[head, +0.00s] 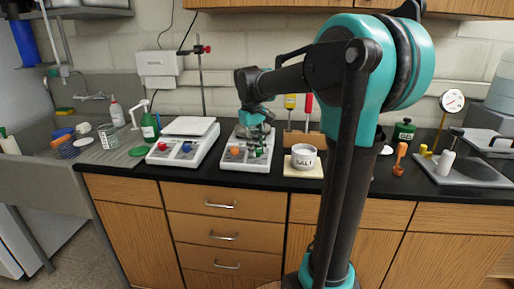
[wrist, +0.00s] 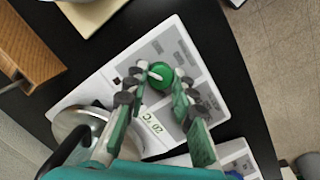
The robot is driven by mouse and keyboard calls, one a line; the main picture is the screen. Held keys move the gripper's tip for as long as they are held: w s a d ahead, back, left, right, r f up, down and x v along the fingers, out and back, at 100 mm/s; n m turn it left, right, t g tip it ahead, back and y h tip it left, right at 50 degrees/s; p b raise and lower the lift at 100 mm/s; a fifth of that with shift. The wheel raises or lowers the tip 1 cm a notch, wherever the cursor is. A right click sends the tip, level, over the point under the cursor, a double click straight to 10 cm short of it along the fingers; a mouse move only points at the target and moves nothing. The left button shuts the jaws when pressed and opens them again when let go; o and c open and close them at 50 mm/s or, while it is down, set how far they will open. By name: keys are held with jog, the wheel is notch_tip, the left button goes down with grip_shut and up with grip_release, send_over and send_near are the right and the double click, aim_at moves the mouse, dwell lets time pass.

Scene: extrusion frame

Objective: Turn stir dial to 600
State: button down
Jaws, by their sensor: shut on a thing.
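The green dial (wrist: 160,77) with a white pointer mark sits on the white front panel of the right hotplate (wrist: 105,80). In the wrist view my gripper (wrist: 159,84) has a finger on each side of this dial and is shut on it. The pointer mark points toward the upper left in that view. In the head view my gripper (head: 257,143) is over the right hotplate (head: 231,163), whose orange dial (head: 235,151) shows at the left of its panel.
A second hotplate (head: 170,158) with red and blue dials stands just to the left. A white labelled bowl (head: 304,156) is close on the right. A pan-like metal vessel (wrist: 78,122) sits on the right hotplate. A wooden block (wrist: 27,48) is nearby.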

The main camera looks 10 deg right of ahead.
jog(key=m, duration=0.5)
jog(key=shift+d+y, duration=0.1)
jog(key=shift+y, duration=0.2)
jog(key=m+y, duration=0.1)
jog(key=m, duration=0.5)
jog(key=shift+d+m, duration=0.1)
jog(key=shift+m, duration=0.3)
jog(key=m, duration=0.5)
jog(key=shift+s+t+y, duration=0.1)
jog(key=shift+t+y, duration=0.2)
jog(key=m+t, duration=0.1)
jog(key=m, duration=0.5)
jog(key=shift+s, duration=0.1)
jog(key=shift+m, duration=0.3)
jog(key=c, duration=1.3)
grip_release()
jog(key=shift+o, duration=0.2)
